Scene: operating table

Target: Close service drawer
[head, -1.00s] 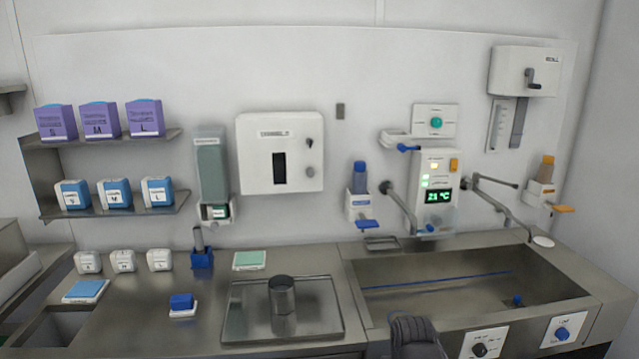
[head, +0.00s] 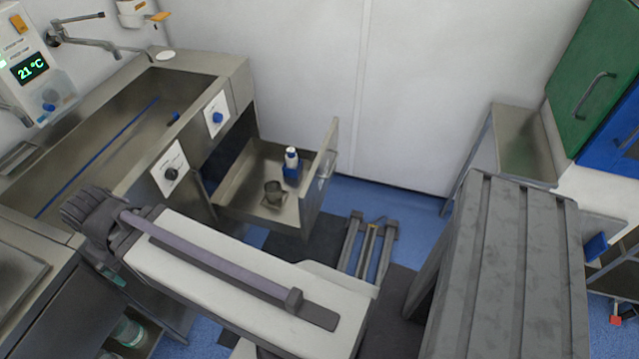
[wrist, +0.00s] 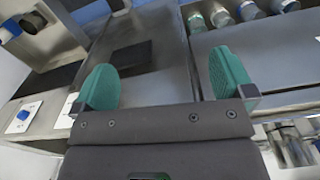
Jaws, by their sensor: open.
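The service drawer (head: 240,199) stands pulled out below the right end of the sink unit. Its front panel (head: 319,172) with a bar handle faces right in the head view. Inside are a metal cup (head: 273,193) and a blue holder with a white-topped bottle (head: 292,168). My gripper (wrist: 165,88) shows in the wrist view with its two green fingers wide apart and nothing between them. In the head view it is mostly hidden below my arm, left of the drawer and apart from it. The drawer handle is not clearly visible in the wrist view.
The sink basin (head: 110,120) and its front with a blue knob (head: 217,117) and a black knob (head: 171,173) lie left of the drawer. An open shelf with several jars (wrist: 220,16) is close to my gripper. Blue floor (head: 375,200) is free right of the drawer.

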